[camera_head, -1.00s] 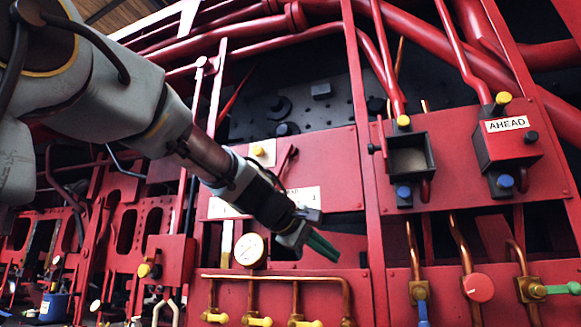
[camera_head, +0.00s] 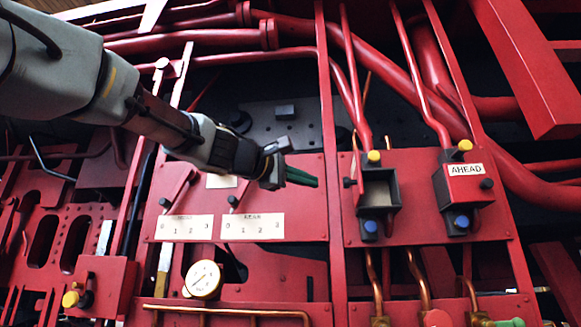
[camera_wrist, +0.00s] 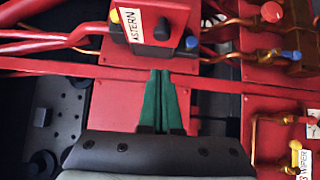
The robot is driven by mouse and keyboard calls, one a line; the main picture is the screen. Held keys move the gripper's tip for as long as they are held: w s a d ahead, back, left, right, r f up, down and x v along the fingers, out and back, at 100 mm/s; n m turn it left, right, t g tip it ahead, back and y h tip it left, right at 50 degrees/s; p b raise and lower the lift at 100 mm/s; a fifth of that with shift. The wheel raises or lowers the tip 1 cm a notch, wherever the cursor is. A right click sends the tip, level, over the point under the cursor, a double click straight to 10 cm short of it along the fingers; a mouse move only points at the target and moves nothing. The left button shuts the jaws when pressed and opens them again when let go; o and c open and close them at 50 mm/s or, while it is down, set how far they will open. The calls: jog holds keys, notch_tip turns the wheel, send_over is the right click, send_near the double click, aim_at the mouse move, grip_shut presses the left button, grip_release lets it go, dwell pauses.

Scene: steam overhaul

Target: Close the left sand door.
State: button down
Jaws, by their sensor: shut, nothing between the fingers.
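The left sand box (camera_head: 397,190) stands open in the head view, with pale sand visible inside. Its red door (camera_head: 357,180) stands out at the box's left side, seen nearly edge-on, with a dark knob (camera_head: 348,183) pointing left. In the wrist view the door's outer face (camera_wrist: 178,12) shows an ASTERN label (camera_wrist: 132,27) and the dark knob (camera_wrist: 162,30). My gripper (camera_head: 317,181) has green fingers, shut and empty, left of the door at about knob height. In the wrist view the fingertips (camera_wrist: 161,72) point toward the door, apart from it.
The right sand box (camera_head: 476,184), labelled AHEAD, is closed. A red upright (camera_head: 326,100) stands between my gripper and the left box. Red levers with scale plates (camera_head: 253,226) and a gauge (camera_head: 203,279) lie below my arm. Copper pipes (camera_head: 374,280) run below the boxes.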

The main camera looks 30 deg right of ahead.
jog(key=shift+s+d+r+p, duration=0.1)
jog(key=shift+s+d+p, duration=0.25)
jog(key=shift+d, duration=0.5)
jog(key=shift+s+d+f+p, duration=0.1)
jog(key=shift+s+d+p, duration=0.25)
jog(key=shift+d, duration=0.45)
jog(key=shift+s+d+r+p, duration=0.1)
jog(key=shift+s+d+p, duration=0.25)
jog(key=shift+d, duration=0.5)
jog(key=shift+t, duration=0.3)
